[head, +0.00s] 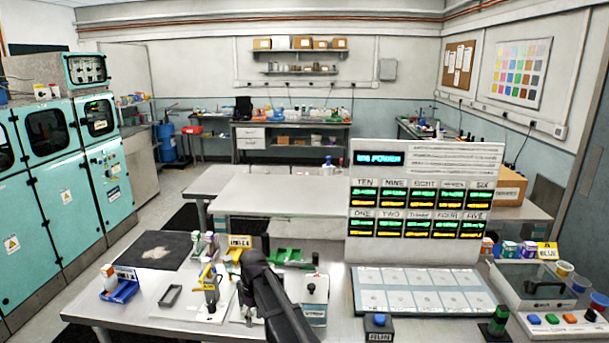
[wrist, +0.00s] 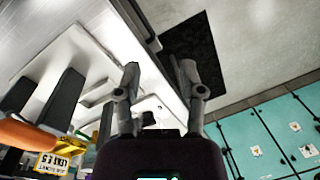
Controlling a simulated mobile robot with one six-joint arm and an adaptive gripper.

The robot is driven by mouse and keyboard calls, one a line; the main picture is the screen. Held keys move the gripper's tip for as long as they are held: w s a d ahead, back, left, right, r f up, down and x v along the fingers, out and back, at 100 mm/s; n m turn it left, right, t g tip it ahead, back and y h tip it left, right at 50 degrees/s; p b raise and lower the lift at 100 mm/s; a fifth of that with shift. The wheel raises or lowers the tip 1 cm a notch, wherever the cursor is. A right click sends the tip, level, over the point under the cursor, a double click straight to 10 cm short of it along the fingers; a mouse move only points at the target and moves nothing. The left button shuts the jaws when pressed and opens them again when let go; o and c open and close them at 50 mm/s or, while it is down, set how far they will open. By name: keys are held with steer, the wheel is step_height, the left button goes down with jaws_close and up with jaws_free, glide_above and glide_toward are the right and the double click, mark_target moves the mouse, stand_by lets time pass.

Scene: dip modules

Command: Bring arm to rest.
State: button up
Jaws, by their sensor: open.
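My arm (head: 275,300) shows as a dark link in the head view, reaching up from the front edge over the workbench. Its gripper end cannot be made out clearly there. In the wrist view my gripper (wrist: 159,75) has its two grey fingers apart, with nothing between them. The wrist view is tilted, with the floor and a dark floor mat (wrist: 195,48) beyond the fingertips and a white bench surface to the left.
The workbench (head: 335,255) holds a blue tray (head: 119,291), a green tray (head: 290,257), a white panel with labelled modules (head: 425,190) and a grid plate (head: 425,291). A run button (head: 378,325) sits at the front. Teal cabinets (head: 40,215) stand left.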

steer(key=s+d+f+m+b, duration=0.2)
steer(key=s+d+m, duration=0.2)
steer(key=d, duration=0.6)
steer(key=s+d+f+m+t+b, duration=0.1)
steer(key=s+d+f+m+b, duration=0.2)
steer(key=s+d, duration=0.4)
steer(key=s+d+f+m+b, duration=0.2)
steer(key=s+d+m, duration=0.3)
steer(key=d, duration=1)
steer(key=shift+s+f, duration=0.45)
steer(key=shift+s, duration=0.4)
